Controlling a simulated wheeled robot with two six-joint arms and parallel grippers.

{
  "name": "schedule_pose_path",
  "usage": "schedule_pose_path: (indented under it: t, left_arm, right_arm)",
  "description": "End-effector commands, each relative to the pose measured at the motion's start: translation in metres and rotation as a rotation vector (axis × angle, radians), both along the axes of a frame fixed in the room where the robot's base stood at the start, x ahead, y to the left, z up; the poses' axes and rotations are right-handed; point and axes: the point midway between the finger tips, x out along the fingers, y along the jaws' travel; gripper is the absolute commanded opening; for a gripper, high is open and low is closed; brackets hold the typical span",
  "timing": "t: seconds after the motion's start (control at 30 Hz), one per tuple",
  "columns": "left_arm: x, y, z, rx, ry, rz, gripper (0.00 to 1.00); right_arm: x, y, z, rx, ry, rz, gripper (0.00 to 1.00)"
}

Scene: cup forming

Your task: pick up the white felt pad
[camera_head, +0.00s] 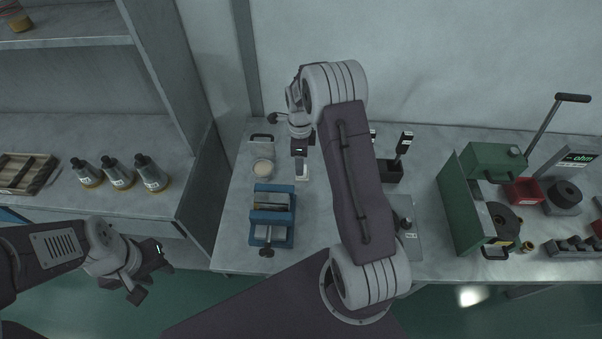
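A small white piece (302,173), which looks like the white felt pad, shows directly below my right gripper (300,155). My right gripper points down over the bench; its fingers are too small and dark to tell whether they are open or touch the white piece. My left gripper (154,276) is at the lower left, off the bench, with its fingers apart and nothing between them. A round cream disc (262,167) lies on the bench to the left of the white piece.
A blue vise-like fixture (272,217) stands in front of the disc. A black holder (389,170) with upright tools is to the right, partly behind my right arm. A green press (470,205) stands farther right. Several bottles (118,173) stand on the left counter.

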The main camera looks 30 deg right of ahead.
Motion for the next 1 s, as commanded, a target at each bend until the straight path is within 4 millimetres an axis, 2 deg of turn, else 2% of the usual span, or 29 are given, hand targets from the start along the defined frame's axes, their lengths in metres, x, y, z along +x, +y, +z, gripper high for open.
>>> schedule_pose_path:
  t: [0.17, 0.4, 0.67, 0.7, 0.9, 0.93, 1.0]
  left_arm:
    - [0.0, 0.0, 0.002, 0.0, 0.0, 0.0, 0.36]
    - [0.0, 0.0, 0.007, 0.0, 0.0, 0.0, 0.36]
    - [0.0, 0.0, 0.007, 0.0, 0.0, 0.0, 0.36]
    - [0.0, 0.0, 0.007, 0.0, 0.0, 0.0, 0.36]
    - [0.0, 0.0, 0.007, 0.0, 0.0, 0.0, 0.36]
    - [0.0, 0.0, 0.007, 0.0, 0.0, 0.0, 0.36]
    - [0.0, 0.0, 0.007, 0.0, 0.0, 0.0, 0.36]
  right_arm:
    - [-0.001, -0.001, -0.007, 0.001, 0.001, 0.0, 0.62]
    - [-0.002, -0.006, -0.048, 0.001, 0.002, 0.002, 0.62]
    - [-0.001, -0.006, -0.055, 0.0, -0.002, 0.001, 0.62]
    - [-0.001, -0.006, -0.055, 0.0, -0.002, 0.001, 0.59]
    - [-0.001, -0.006, -0.054, 0.0, -0.002, 0.001, 0.03]
    - [-0.001, -0.006, -0.054, 0.0, -0.002, 0.001, 0.0]
    - [-0.001, -0.006, -0.054, 0.0, -0.002, 0.001, 0.0]
